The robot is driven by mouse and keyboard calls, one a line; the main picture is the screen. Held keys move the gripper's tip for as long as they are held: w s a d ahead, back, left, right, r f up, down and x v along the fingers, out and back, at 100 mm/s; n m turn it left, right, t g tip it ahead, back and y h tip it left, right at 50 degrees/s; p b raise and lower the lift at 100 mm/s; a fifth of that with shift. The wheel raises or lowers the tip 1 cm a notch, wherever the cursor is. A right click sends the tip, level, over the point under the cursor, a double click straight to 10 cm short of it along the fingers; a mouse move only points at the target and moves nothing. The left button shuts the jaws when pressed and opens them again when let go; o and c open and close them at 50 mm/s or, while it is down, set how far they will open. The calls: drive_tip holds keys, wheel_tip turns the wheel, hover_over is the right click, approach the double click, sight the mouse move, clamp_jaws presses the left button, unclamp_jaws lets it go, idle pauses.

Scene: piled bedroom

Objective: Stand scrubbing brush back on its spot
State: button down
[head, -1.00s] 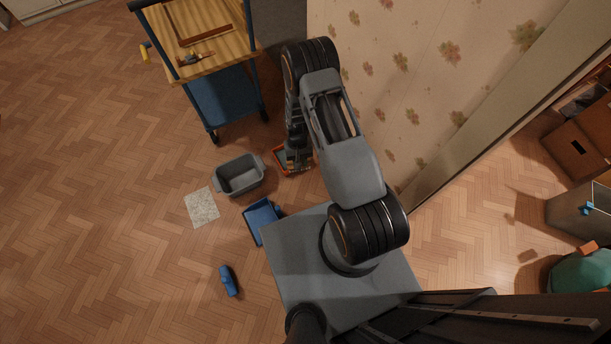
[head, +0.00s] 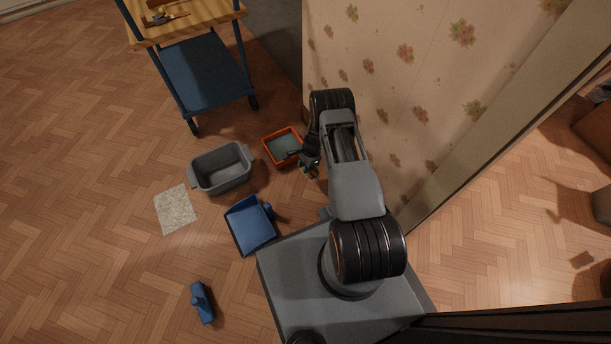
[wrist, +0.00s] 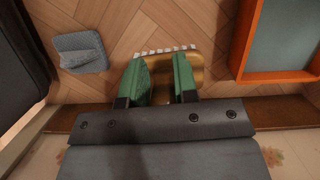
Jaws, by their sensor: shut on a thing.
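My gripper (head: 309,168) is low beside the wall in the head view. In the wrist view its green-padded fingers (wrist: 159,80) are shut on the scrubbing brush (wrist: 164,88), which has a tan wooden body and a row of white bristles along its far edge. In the head view the brush is mostly hidden by the gripper. An orange-rimmed tray (head: 267,142) with a grey-green inside lies just left of the gripper; it also shows at the right of the wrist view (wrist: 276,76). The brush is apart from the tray.
A grey tub (head: 222,181), a blue dustpan (head: 249,226), a speckled mat (head: 175,209) and a blue object (head: 203,303) lie on the floor. A blue trolley (head: 205,75) stands behind. The wall (head: 390,90) is close on the right.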

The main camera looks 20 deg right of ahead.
drive_tip(key=shift+w+d+f+m+b, duration=0.15)
drive_tip(key=shift+f+m+b, duration=0.1)
drive_tip(key=shift+f, duration=0.35)
drive_tip(key=shift+w+d+f+m+b, duration=0.15)
drive_tip(key=shift+f+m+b, duration=0.1)
drive_tip(key=shift+f, duration=0.35)
drive_tip(key=shift+a, duration=0.1)
drive_tip(key=shift+f+b, duration=0.15)
drive_tip(key=shift+b, duration=0.2)
wheel_tip(320, 180, down, 4)
drive_tip(key=b, duration=0.3)
drive_tip(key=shift+b, duration=0.4)
drive_tip(key=shift+f, duration=0.8)
drive_tip(key=shift+f, duration=1)
drive_tip(key=c, duration=0.8)
unclamp_jaws()
